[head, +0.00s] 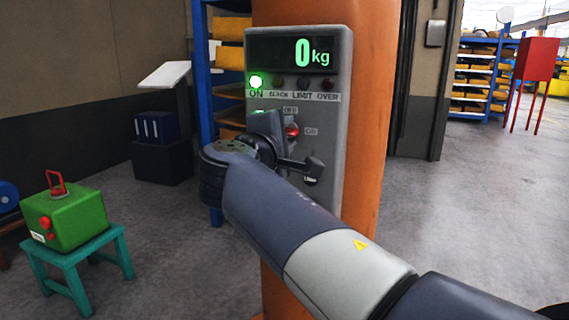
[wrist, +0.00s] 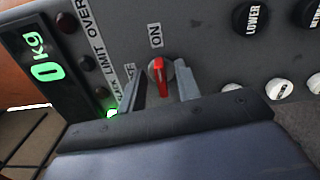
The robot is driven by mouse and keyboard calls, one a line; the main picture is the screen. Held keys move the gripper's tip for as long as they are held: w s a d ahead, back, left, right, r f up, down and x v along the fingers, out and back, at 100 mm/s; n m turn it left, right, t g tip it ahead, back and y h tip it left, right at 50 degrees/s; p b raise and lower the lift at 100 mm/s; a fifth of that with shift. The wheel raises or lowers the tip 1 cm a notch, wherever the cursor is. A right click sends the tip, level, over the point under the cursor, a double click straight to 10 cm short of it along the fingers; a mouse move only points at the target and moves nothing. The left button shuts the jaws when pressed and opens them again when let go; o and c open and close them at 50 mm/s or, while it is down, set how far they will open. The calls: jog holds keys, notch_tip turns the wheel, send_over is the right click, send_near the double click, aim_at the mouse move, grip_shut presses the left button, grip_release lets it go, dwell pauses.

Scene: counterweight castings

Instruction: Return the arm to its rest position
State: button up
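The grey control panel (head: 340,100) is mounted on an orange column. Its display (head: 270,53) reads 0 kg, and a green lamp (head: 256,81) above the ON label is lit. A red rotary switch (head: 292,131) sits below; in the wrist view the red switch (wrist: 157,72) has its white mark toward the ON label. My gripper (head: 268,125) is close in front of the panel. In the wrist view my gripper (wrist: 160,88) has its two fingers apart, one on each side of the switch, with gaps visible. The fingertips are partly hidden in the head view.
Black buttons (wrist: 252,18) sit farther along the panel, one labelled LOWER. A green casting with a red handle (head: 66,217) stands on a teal stool (head: 75,260) at left. Shelves (head: 485,75) and a red cabinet (head: 537,58) stand at back right. The floor at right is clear.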

jog(key=n+p, duration=0.4)
jog(key=p, duration=0.1)
jog(key=shift+r, duration=0.3)
jog(key=n+p, duration=0.4)
jog(key=p, duration=0.1)
jog(key=shift+w+a, duration=0.1)
jog(key=b+v, duration=0.1)
jog(key=v, duration=0.9)
jog(key=shift+s+f, duration=0.15)
jog(key=shift+s, duration=0.25)
jog(key=shift+a, duration=0.1)
